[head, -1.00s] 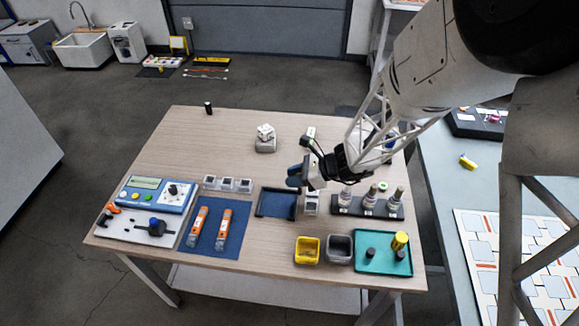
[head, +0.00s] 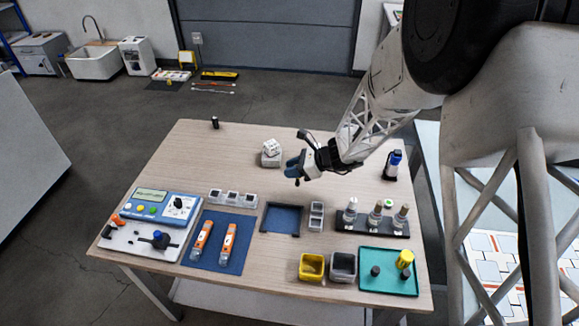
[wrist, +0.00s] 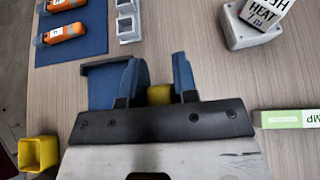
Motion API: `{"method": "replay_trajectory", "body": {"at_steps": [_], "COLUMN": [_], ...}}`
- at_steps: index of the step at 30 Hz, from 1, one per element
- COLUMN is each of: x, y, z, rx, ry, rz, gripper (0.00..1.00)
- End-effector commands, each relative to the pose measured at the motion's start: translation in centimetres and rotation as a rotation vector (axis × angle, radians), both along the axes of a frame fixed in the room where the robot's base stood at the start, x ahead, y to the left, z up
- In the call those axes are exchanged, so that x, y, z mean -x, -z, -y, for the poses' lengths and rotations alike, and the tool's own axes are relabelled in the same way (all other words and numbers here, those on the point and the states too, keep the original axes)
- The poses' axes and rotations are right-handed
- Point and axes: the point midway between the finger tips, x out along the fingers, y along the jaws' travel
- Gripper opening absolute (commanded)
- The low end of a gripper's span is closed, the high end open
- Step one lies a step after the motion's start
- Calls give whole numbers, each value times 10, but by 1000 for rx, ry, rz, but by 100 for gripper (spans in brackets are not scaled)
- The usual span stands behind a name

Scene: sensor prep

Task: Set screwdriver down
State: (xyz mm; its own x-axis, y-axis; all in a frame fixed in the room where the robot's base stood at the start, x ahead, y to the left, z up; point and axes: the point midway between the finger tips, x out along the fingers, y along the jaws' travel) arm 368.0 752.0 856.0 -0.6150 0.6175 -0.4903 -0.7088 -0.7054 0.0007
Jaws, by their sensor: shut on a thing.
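My gripper (head: 296,168) is above the middle of the table, beyond the dark blue tray (head: 283,218) and right of the white block. In the wrist view my gripper (wrist: 159,88) has its blue fingers closed on a yellow piece, which I take to be the screwdriver (wrist: 159,94). Only this short yellow part shows; the rest is hidden by the gripper. The blue tray (wrist: 101,88) is partly behind the left finger in the wrist view and looks empty in the head view.
A lettered cube sits on the white block (head: 271,160). A bottle rack (head: 370,224), yellow bin (head: 311,267), grey bin (head: 343,268) and teal tray (head: 389,284) stand on the right. Orange devices lie on a blue mat (head: 216,259). A blue-topped item (head: 392,166) stands at back right.

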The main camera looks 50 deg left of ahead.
Motion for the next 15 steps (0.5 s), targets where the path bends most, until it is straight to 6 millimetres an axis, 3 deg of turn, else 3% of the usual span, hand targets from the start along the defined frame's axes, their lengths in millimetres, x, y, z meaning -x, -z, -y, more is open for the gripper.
{"method": "replay_trajectory", "body": {"at_steps": [6,15], "x": [-14,-23], "y": [3,4], "z": [-28,-45], "rx": [-1,-1], "ry": [0,0], "rz": [1,1], "gripper": [4,4]}}
